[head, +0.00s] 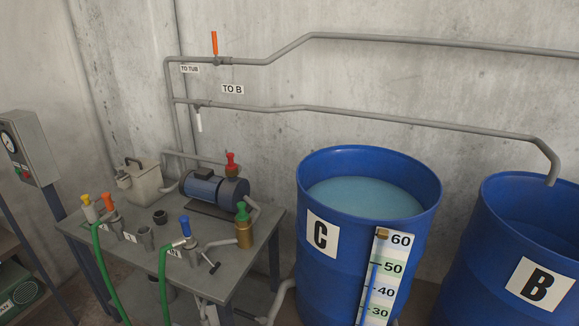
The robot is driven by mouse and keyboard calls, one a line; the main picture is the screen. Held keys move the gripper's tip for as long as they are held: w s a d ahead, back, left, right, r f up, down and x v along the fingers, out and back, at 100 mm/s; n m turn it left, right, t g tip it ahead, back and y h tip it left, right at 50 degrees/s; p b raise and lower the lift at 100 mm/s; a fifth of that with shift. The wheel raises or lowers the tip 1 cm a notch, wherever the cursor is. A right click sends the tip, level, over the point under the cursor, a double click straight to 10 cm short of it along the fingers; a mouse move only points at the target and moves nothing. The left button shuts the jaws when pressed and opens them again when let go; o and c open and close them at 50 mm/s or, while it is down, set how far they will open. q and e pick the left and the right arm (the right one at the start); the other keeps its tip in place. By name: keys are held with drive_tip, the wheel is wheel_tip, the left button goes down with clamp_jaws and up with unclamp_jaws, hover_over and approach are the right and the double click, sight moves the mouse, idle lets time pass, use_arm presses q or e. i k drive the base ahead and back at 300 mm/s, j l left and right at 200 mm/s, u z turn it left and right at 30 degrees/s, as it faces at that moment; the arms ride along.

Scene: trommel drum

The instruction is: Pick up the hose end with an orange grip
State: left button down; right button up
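An orange grip (108,202) stands upright on a grey fitting at the left side of the grey metal table (223,262). A green hose (99,262) runs up over the table's front edge to this spot; its exact join to the orange-gripped piece is too small to tell. A yellow-gripped piece (86,201) stands close beside it on the left, nearly touching. A blue grip (184,226) stands on another fitting further right, with a second green hose (163,285) leading to it. Neither of my grippers is in view.
A blue pump (215,189), a red-topped valve (231,163), a green-topped brass piece (243,228) and a beige canister (144,186) crowd the table. Blue drums C (321,265) and B (505,235) stand right. A control box (30,150) is at left.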

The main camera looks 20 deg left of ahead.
sight(112, 216)
drive_tip(key=u, duration=1.7)
